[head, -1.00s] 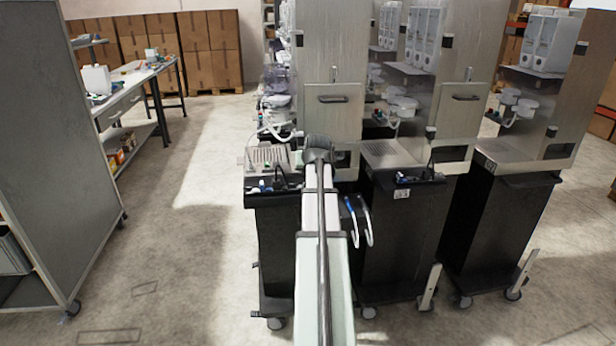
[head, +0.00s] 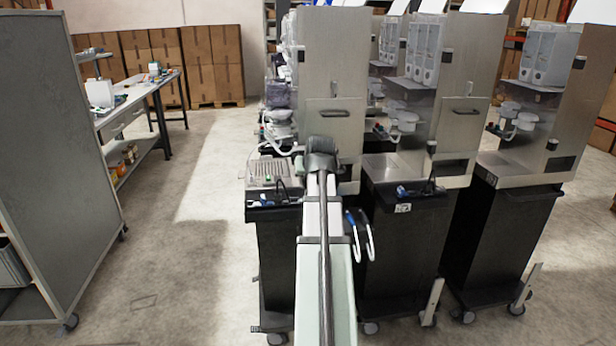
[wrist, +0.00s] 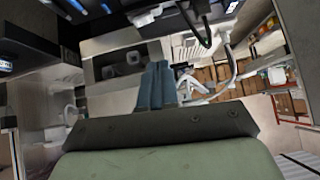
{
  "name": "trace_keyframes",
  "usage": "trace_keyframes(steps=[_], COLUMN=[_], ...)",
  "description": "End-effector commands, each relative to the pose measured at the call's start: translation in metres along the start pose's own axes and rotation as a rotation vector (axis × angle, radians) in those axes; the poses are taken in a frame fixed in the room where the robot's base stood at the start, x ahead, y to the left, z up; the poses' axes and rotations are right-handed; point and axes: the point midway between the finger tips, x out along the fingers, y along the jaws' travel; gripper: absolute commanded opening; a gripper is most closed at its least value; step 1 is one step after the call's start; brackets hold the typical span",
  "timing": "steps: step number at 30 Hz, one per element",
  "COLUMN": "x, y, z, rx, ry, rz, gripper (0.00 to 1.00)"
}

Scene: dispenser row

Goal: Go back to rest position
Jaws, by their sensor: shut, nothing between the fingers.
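My arm reaches forward in the head view, toward the nearest dispenser machine (head: 331,75). Its far end stands in front of that machine's lower front, and the fingers are hidden there. In the wrist view my gripper (wrist: 157,72) shows as two blue-grey fingers side by side, shut with nothing between them. Beyond the fingers is a machine's recess with grey metal walls, seen tilted. I cannot tell whether the fingers touch anything.
More dispenser machines (head: 437,85) stand to the right on black wheeled bases. A grey cabinet (head: 50,160) is at the left. A workbench (head: 135,95) and stacked cardboard boxes (head: 215,60) stand behind. The floor (head: 180,240) between cabinet and machines is clear.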

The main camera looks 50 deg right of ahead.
Motion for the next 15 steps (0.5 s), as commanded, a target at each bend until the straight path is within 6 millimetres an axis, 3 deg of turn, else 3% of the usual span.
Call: trace_keyframes(steps=[12, 14, 15], x=[0.000, 0.000, -0.004], y=[0.000, 0.002, 0.005], z=[0.001, 0.005, 0.017], rx=[0.019, 0.044, 0.060], ry=[-0.003, -0.021, -0.039], rz=[-0.001, 0.012, 0.033], gripper=[0.00, 0.00, 0.00])
